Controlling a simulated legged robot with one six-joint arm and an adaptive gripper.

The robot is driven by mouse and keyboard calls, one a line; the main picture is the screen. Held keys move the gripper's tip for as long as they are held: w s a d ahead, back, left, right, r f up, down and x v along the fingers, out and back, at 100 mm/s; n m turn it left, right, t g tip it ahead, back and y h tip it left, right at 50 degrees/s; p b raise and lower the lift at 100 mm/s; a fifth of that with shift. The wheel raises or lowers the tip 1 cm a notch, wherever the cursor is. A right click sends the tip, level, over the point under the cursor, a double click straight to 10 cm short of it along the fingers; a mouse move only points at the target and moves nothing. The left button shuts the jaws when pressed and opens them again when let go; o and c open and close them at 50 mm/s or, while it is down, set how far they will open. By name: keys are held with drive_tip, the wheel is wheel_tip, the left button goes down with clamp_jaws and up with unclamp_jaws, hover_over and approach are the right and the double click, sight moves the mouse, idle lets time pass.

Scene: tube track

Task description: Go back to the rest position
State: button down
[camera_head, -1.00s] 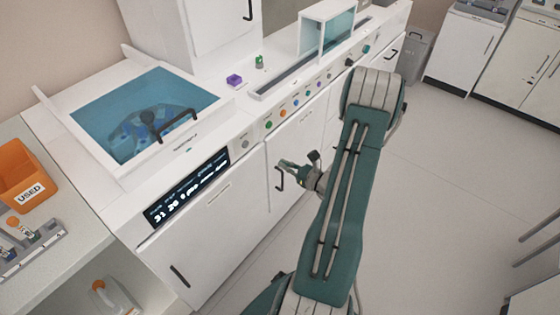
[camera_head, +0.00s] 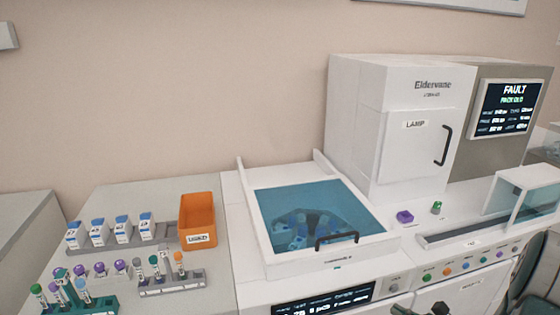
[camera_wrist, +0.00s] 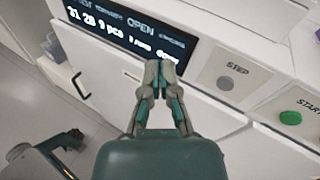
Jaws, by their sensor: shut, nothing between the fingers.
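My gripper (camera_wrist: 158,68) is shut and empty in the wrist view, its fingertips together in front of the white machine's front panel. Behind the fingertips is the dark display strip (camera_wrist: 112,28), with the grey STEP button (camera_wrist: 226,83) to their right. In the head view, only a small part of my gripper (camera_head: 428,309) shows at the bottom edge, below the buttons.
The machine's blue lid (camera_head: 312,212) is down. A screen (camera_head: 506,108) reads FAULT. An orange bin (camera_head: 197,222) and racks of tubes stand on the left bench. A door handle (camera_wrist: 80,86) juts out below the display.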

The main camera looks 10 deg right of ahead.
drive_tip(key=s+a+r+n+g, duration=0.3)
drive_tip(key=a+r+n+g, duration=0.25)
drive_tip(key=a+n, duration=0.3)
drive_tip(key=s+a+r+n+g, duration=0.2)
drive_tip(key=a+r+n+g, duration=0.4)
drive_tip(key=a, duration=0.4)
drive_tip(key=s+a+r+n+t+h, duration=0.3)
drive_tip(key=s+r+n+h, duration=0.5)
drive_tip(key=n, duration=0.4)
drive_tip(key=shift+s+n+h, duration=0.3)
drive_tip(key=shift+s+n, duration=0.05)
drive_tip(key=shift+s, duration=0.15)
